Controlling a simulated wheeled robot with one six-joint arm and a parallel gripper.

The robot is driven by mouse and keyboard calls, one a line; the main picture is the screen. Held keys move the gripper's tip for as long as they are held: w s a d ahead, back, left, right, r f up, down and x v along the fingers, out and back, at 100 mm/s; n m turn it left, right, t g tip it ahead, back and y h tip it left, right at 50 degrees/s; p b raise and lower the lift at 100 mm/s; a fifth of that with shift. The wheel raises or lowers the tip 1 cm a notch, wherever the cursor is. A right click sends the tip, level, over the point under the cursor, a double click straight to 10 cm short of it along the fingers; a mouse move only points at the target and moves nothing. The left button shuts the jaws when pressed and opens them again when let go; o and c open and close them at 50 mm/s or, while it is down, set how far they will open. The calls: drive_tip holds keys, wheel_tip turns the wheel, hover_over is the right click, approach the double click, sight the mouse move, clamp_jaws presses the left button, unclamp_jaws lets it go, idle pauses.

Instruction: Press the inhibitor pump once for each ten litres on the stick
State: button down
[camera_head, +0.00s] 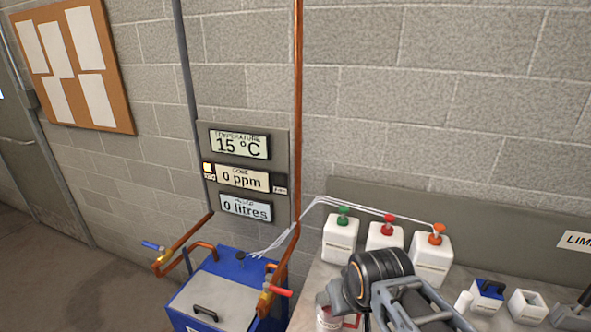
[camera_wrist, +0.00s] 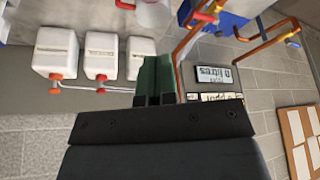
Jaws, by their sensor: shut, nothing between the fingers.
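Three white bottles with pump heads stand on the bench against the wall in the head view: a green pump (camera_head: 343,213), a red pump (camera_head: 388,222) and an orange pump (camera_head: 436,234). Thin pale tubes run from them to the left. I cannot read which is the inhibitor. The wrist view is upside down and shows the orange pump (camera_wrist: 56,76) and red pump (camera_wrist: 101,78); the green one is not visible there. My gripper (camera_wrist: 157,75) is shut and empty, its greenish fingers beside the bottles. The panel (camera_head: 245,165) reads 15 °C, 0 ppm and 0 litres. I cannot identify the stick.
A blue tank with a grey lid (camera_head: 222,298) and copper pipes stands left of the bench. Small containers (camera_head: 526,305) sit at the bench's right. My arm covers the bench front. A corkboard (camera_head: 74,66) hangs at the left.

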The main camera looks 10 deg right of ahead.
wheel_tip(320, 180, up, 5)
drive_tip(key=m+t+y, duration=0.1)
drive_tip(key=m+t, duration=0.3)
drive_tip(key=m, duration=0.4)
hover_over(346, 208)
drive_tip(key=shift+f, duration=0.15)
wheel_tip(346, 208, down, 8)
drive_tip(key=b, duration=0.7)
drive_tip(key=shift+f, duration=0.25)
idle(0.9)
